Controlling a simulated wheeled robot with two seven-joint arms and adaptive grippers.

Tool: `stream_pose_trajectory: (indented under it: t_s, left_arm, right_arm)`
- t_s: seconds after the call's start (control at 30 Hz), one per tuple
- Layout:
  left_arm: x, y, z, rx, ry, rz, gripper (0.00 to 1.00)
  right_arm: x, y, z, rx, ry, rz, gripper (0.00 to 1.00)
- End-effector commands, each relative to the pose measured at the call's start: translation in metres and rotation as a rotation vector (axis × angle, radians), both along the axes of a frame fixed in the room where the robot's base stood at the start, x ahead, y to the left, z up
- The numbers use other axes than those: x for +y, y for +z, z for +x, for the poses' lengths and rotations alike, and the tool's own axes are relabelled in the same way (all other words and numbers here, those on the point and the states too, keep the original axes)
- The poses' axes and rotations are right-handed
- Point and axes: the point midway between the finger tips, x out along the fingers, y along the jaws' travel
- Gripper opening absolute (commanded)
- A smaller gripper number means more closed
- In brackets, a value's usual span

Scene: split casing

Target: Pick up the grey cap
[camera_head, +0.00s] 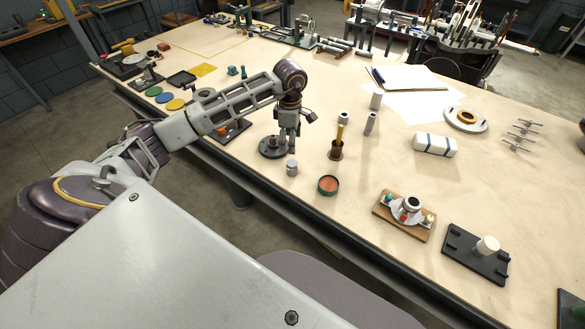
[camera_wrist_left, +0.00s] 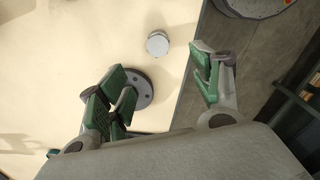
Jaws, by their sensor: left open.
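A small light grey cylinder (camera_head: 292,168), which looks like the grey cap, stands on the table near its front edge. In the left wrist view it is a pale round top (camera_wrist_left: 157,43), beyond the fingers and between their lines. My left gripper (camera_head: 289,143) points down from the left arm, behind the cap in the head view. Its green-padded fingers (camera_wrist_left: 165,85) are spread apart with nothing held between them. A dark flanged disc (camera_head: 269,151) lies beside the gripper; in the wrist view one finger partly covers this disc (camera_wrist_left: 145,91). My right gripper is not in view.
A dark round dish with an orange inside (camera_head: 328,186) stands right of the cap. A brown cup with a yellow-handled tool (camera_head: 336,153) and a grey cylinder (camera_head: 370,124) stand farther back. The table's front edge (camera_head: 262,193) is close to the cap.

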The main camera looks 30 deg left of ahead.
Motion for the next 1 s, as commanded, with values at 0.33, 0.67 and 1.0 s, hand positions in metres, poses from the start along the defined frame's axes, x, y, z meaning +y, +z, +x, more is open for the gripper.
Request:
stream_pose_trajectory:
  t_s: [0.33, 0.67, 1.0]
  left_arm:
    - [0.000, 0.000, 0.000, 0.001, -0.037, -0.001, 0.65]
    - [-0.001, -0.011, 0.000, 0.002, -0.036, -0.003, 0.65]
    - [-0.001, -0.054, 0.000, 0.003, -0.034, -0.003, 0.65]
  right_arm:
    - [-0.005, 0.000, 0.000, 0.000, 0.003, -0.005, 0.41]
    - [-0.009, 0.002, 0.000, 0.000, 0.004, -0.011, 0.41]
    - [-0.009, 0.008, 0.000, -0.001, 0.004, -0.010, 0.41]
